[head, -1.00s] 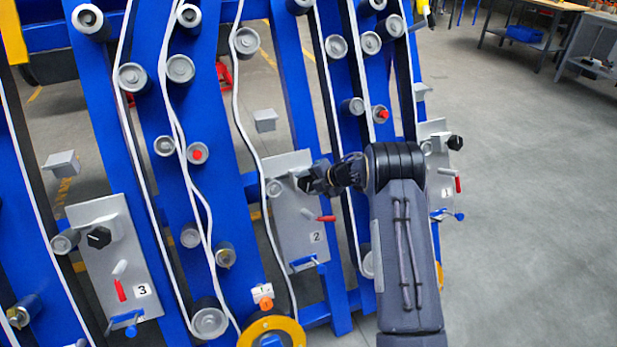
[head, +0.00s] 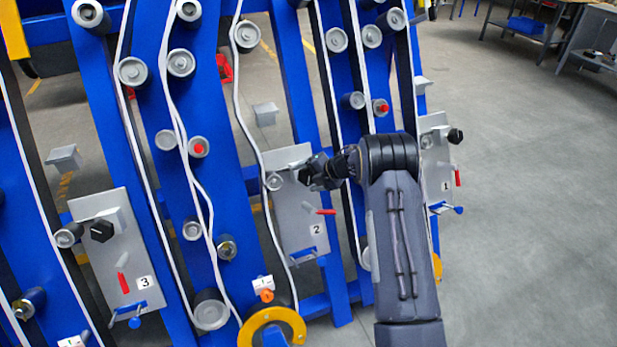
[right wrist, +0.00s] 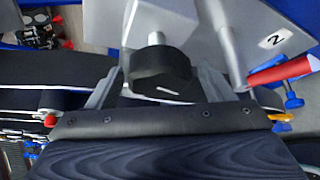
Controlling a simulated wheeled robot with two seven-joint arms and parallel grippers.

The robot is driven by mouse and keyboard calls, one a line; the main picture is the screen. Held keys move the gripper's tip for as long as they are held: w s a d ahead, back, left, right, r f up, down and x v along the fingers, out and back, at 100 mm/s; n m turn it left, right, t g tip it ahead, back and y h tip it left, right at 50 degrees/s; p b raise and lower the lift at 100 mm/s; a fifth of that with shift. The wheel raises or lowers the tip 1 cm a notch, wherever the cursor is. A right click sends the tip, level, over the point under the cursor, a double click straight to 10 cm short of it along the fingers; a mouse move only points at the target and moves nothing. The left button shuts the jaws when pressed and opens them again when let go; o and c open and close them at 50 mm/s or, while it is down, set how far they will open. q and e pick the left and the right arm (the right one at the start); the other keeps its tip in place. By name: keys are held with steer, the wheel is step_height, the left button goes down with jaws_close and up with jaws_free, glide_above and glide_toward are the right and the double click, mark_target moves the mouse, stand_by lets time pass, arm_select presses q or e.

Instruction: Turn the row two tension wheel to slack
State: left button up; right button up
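The row two plate (head: 300,215) is a grey panel marked 2, right of centre in the head view; it also shows in the right wrist view (right wrist: 250,25). Its tension wheel is a black round knob (right wrist: 160,72) on a silver shaft, with a white mark on the face. In the head view my right gripper (head: 312,176) is at this wheel and mostly covers it. In the right wrist view its grey fingers (right wrist: 158,88) stand on either side of the knob, apart, with small gaps seeming to show. My left gripper is not in view.
A red-handled lever (right wrist: 282,70) sticks out close to the right finger. Plate 3 (head: 115,245) with its black knob is at the left, plate 1 (head: 436,150) at the right. Blue uprights carry rollers and white belts. Open floor (head: 540,200) lies to the right.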

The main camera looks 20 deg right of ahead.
steer(key=shift+s+d+r, duration=0.1)
steer(key=v, duration=0.7)
steer(key=shift+s, duration=0.25)
steer(key=shift+d+r, duration=0.1)
steer(key=d+r+m+t+h+p, duration=0.35)
steer(key=r+m, duration=0.35)
steer(key=r, duration=0.7)
steer(key=s+d+r+m+h+p, duration=0.15)
steer(key=s+r+m+h, duration=0.25)
steer(key=s+r+m, duration=0.7)
steer(key=s+a+f+m+g+y+p, duration=0.2)
steer(key=s+a+m+g+y, duration=0.1)
steer(key=s+a, duration=0.7)
steer(key=s+a+f+m+g+y+p, duration=0.1)
steer(key=s+a+m+g+y, duration=0.2)
steer(key=s+a+m, duration=0.3)
steer(key=s+a, duration=0.5)
steer(key=s, duration=0.8)
steer(key=shift+a+f+m+p, duration=0.2)
steer(key=shift+f+m+p, duration=0.1)
steer(key=shift+f+p, duration=0.1)
